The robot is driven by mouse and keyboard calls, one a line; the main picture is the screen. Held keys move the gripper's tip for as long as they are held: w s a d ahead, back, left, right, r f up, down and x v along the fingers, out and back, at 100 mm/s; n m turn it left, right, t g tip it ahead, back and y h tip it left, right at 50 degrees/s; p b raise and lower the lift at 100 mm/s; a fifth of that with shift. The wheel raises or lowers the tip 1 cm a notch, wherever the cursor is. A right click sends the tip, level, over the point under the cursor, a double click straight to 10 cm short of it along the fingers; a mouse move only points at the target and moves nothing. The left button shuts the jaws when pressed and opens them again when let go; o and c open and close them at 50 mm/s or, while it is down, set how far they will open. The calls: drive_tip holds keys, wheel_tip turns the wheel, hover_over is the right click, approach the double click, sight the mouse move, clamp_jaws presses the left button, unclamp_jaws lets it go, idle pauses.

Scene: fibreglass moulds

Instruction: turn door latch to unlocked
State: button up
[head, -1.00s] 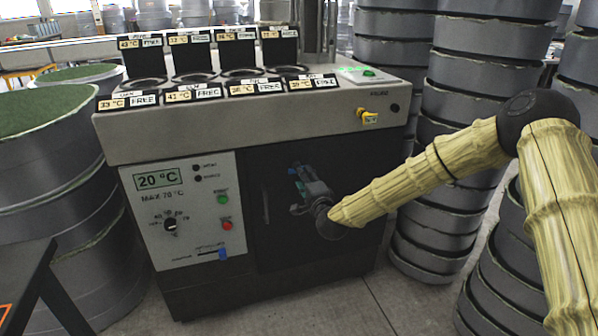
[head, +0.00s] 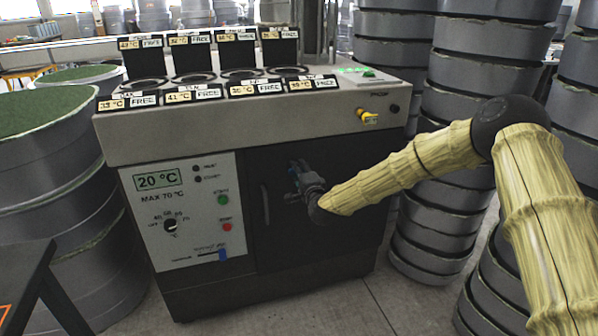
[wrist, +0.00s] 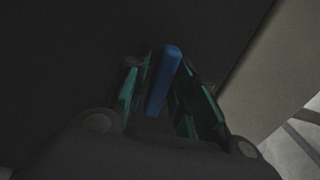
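The door latch shows in the wrist view as a blue bar (wrist: 163,80) on the dark door, standing slightly tilted. My gripper (wrist: 168,75) has its green-padded fingers on either side of the bar, with narrow dark gaps. It looks open around the bar, though firm contact is hard to judge. In the head view my gripper (head: 298,172) is at the dark door (head: 345,165) of the cabinet and hides the latch.
A grey control panel (head: 185,210) with knob, buttons and a blue slider is left of the door. A vertical door handle (head: 265,205) stands between. A yellow switch (head: 367,117) is above right. Stacked grey moulds (head: 480,75) crowd the right side.

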drive_tip(key=shift+n, duration=0.3)
drive_tip(key=shift+c, duration=0.5)
drive_tip(key=n, duration=0.3)
drive_tip(key=shift+n, duration=0.4)
drive_tip(key=n, duration=0.4)
drive_tip(key=shift+n, duration=0.3)
drive_tip(key=n, duration=0.4)
drive_tip(key=shift+n, duration=2.4)
drive_tip(key=o, duration=0.8)
